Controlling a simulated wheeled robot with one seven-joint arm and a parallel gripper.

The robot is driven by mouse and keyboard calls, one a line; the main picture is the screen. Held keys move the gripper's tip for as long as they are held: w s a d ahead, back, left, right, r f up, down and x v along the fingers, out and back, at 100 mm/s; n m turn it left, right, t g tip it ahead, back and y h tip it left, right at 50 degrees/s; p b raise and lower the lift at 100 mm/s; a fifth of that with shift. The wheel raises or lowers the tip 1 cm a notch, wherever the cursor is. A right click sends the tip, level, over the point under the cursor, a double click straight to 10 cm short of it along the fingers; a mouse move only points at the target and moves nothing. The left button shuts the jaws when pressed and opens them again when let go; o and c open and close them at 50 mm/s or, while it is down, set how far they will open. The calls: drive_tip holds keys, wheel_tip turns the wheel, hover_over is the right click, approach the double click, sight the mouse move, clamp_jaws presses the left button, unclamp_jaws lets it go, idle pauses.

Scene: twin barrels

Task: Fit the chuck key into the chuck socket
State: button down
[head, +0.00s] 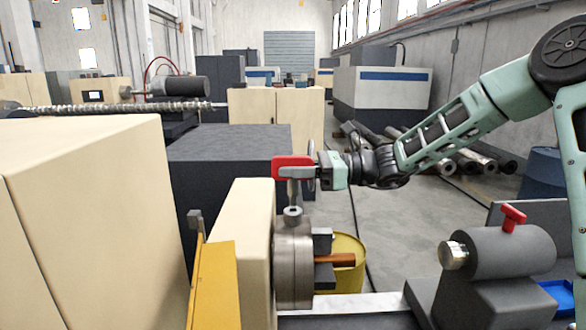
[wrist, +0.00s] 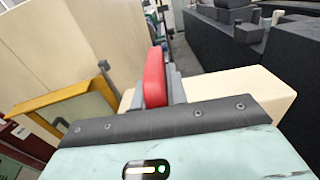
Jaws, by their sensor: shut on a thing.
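The chuck key has a red handle (head: 290,161) and a grey shaft (head: 292,190) that points down, roughly upright. My gripper (head: 308,170) is shut on the red handle, reaching in from the right. In the wrist view the red handle (wrist: 155,78) stands between the grey fingers. The grey round chuck (head: 293,268) is on the lathe headstock, below the key. The chuck socket (head: 293,212) is a raised collar on top of the chuck. The shaft's lower end meets the collar in the head view; how deep it sits, I cannot tell. The wrist view hides the shaft and socket.
The cream headstock (head: 247,240) and a yellow panel (head: 216,285) stand left of the chuck. A copper-coloured bar (head: 335,260) sticks out of the jaws. A yellow barrel (head: 350,255) stands behind. The tailstock (head: 500,252) with a red lever (head: 512,217) is at right.

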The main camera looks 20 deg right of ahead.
sight(294, 194)
drive_tip(key=shift+f+b, duration=0.85)
drive_tip(key=shift+f, duration=0.75)
drive_tip(key=c, duration=1.3)
unclamp_jaws()
drive_tip(key=shift+d+f, duration=0.1)
drive_tip(key=shift+b+v, duration=2.85)
drive_tip(key=shift+v, duration=5.8)
drive_tip(key=shift+r, duration=0.2)
